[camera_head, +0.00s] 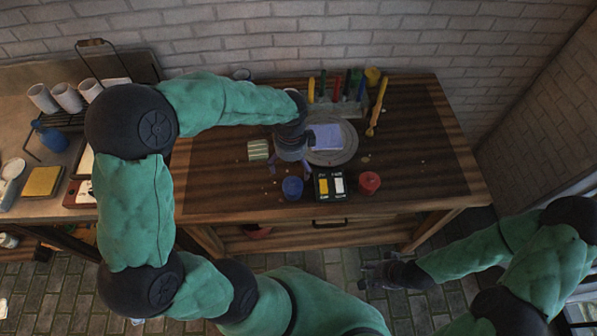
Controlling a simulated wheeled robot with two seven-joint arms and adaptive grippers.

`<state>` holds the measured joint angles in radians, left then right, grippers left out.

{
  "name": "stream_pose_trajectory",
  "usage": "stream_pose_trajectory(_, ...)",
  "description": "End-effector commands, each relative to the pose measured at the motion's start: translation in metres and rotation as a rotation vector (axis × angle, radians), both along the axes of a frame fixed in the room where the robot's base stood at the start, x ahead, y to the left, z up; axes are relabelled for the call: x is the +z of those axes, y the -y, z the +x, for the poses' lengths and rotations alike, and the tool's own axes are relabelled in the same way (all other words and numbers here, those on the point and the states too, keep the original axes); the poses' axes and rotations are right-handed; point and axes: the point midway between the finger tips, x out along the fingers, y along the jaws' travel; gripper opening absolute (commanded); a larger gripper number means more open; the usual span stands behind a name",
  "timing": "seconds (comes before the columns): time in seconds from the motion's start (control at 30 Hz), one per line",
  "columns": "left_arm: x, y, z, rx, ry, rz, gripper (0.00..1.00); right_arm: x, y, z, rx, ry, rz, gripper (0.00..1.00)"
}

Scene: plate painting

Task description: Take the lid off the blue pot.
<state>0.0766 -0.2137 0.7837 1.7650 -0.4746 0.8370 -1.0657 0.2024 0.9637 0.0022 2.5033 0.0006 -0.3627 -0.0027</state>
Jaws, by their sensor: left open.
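The blue pot (292,188) stands near the front edge of the wooden table, left of the small paint box. Its top looks blue; it is too small to tell the lid from the body. My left gripper (291,174) hangs just above and behind the blue pot, with its fingers apart and nothing seen between them. My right gripper (372,272) is low in front of the table, over the floor, away from the pot; its fingers are too small to read.
A dark box with yellow and white paint (331,185) and a red pot (369,182) stand right of the blue pot. Behind are a round plate (349,152) with a lilac square, a striped sponge-like block (258,150) and a rack of coloured tools (340,104). The table's right side is mostly clear.

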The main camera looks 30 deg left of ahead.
Motion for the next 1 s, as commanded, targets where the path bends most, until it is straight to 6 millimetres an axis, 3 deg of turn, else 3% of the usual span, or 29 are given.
stream_pose_trajectory(0.17,-0.013,-0.001,-0.001,-0.008,-0.004,0.004,0.96,-0.005,0.000,-0.001,0.000,-0.001,0.000,0.40)
stream_pose_trajectory(0.4,-0.049,-0.001,-0.001,-0.006,-0.003,0.003,0.96,-0.015,0.000,-0.001,0.000,-0.001,0.000,0.40)
stream_pose_trajectory(0.67,-0.066,-0.001,0.000,-0.006,-0.002,0.003,0.96,-0.021,0.000,0.000,0.000,-0.001,0.000,0.40)
stream_pose_trajectory(1.0,-0.107,-0.001,0.000,-0.004,-0.001,0.003,0.96,-0.037,0.000,0.000,0.000,0.000,0.000,0.40)
